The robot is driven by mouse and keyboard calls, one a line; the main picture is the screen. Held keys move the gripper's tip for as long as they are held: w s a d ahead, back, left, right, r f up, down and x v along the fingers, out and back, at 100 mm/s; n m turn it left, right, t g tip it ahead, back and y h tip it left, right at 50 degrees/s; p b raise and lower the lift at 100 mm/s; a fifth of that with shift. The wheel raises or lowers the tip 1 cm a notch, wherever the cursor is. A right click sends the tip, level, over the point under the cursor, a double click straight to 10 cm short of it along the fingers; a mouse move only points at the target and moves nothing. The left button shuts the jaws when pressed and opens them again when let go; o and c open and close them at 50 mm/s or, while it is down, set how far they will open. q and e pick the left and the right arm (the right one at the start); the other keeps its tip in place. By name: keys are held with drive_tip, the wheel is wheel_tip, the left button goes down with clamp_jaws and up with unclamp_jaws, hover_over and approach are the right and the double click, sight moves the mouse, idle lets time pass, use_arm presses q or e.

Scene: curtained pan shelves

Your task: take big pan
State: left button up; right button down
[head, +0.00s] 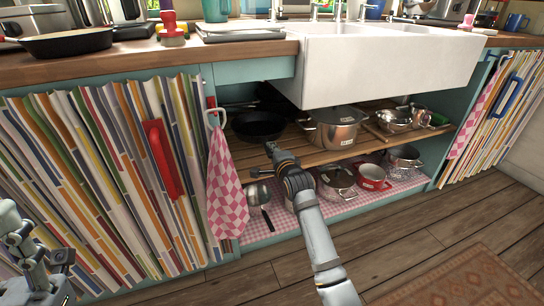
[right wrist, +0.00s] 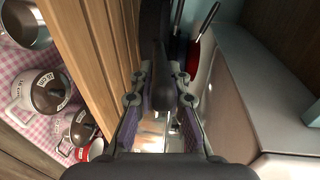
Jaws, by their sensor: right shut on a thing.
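A black frying pan (head: 258,126) lies on the upper wooden shelf under the sink, at its left end. My right gripper (head: 271,149) reaches in over the shelf's front edge at the pan's near side. In the right wrist view, my right gripper (right wrist: 160,78) is shut on the pan's dark handle (right wrist: 158,50), which stands between its two fingers. Most of the pan is hidden in that view. Parts of my left arm and left gripper (head: 42,258) show at the lower left, away from the shelves; its jaws are not clear.
A steel pot (head: 334,128) stands right of the pan on the upper shelf (head: 300,152). Several pots, including a red one (head: 373,177), fill the checked lower shelf. A pink checked towel (head: 227,185) hangs at left. Another black pan (head: 66,43) sits on the counter.

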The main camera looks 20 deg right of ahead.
wheel_tip(320, 180, up, 3)
drive_tip(key=shift+r+p, duration=0.15)
drive_tip(key=shift+p, duration=0.55)
use_arm(q)
drive_tip(key=w+a+f+n+g+y+p, duration=0.1)
drive_tip(key=w+f+n+g+y, duration=0.75)
drive_tip(key=w+f+y, duration=0.7)
use_arm(e)
wheel_tip(320, 180, up, 3)
drive_tip(key=shift+f, duration=0.15)
wheel_tip(320, 180, up, 3)
drive_tip(key=shift+r+p, duration=0.1)
drive_tip(key=shift+p, duration=0.7)
use_arm(q)
drive_tip(key=s+f+g, duration=0.2)
drive_tip(key=f+g, duration=0.1)
drive_tip(key=f, duration=0.5)
drive_tip(key=s+f+n+g, duration=0.1)
drive_tip(key=s+f+g, duration=0.2)
drive_tip(key=f, duration=0.6)
drive_tip(key=s+f+n+g+h+p, duration=0.1)
drive_tip(key=f+g, duration=0.3)
drive_tip(key=f, duration=0.4)
drive_tip(key=shift+s+d+f, duration=0.35)
drive_tip(key=shift+s+f, duration=0.05)
drive_tip(key=shift+s, duration=0.5)
use_arm(e)
drive_tip(key=shift+r, duration=1.5)
